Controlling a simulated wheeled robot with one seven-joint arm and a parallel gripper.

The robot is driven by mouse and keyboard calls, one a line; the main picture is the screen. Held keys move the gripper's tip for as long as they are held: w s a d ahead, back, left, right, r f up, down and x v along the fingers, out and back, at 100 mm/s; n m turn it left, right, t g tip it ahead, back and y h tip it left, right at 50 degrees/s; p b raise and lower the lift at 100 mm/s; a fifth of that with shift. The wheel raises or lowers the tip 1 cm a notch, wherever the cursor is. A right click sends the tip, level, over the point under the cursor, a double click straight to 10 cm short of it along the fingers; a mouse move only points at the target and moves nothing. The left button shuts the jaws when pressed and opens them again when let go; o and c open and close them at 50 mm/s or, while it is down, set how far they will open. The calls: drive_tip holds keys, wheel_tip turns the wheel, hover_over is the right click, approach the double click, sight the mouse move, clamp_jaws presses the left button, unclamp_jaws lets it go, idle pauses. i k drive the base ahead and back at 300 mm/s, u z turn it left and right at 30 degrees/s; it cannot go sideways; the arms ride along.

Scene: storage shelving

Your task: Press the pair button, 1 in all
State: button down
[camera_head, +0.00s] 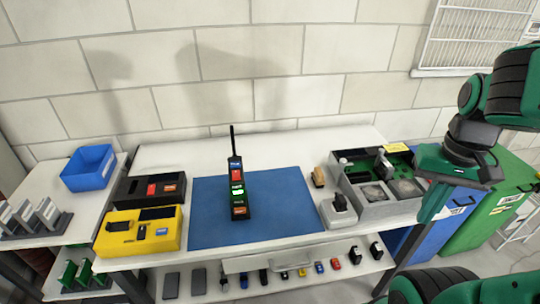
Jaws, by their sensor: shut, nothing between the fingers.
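A dark upright handheld device (238,200) with a tall black antenna (233,140) stands on the blue mat (285,205) in the middle of the bench. Its front carries a blue patch near the top, then red, green and orange patches. The lettering is too small to read, so I cannot tell which one is the pair button. My gripper (430,217) is at the right, beyond the grey tray, pointing down. It is shut and empty, well apart from the device.
A black box (130,190) and a yellow box (120,243) stand left of the mat. A grey divided tray (385,205) and a small grey stand (337,215) are on the right. Several small items line the lower shelf.

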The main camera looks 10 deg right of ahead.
sight(237, 164)
drive_tip(key=z, duration=1.4)
drive_tip(key=k, duration=0.95)
drive_tip(key=u, duration=1.9)
drive_tip(key=i, duration=0.5)
drive_tip(key=z, duration=0.05)
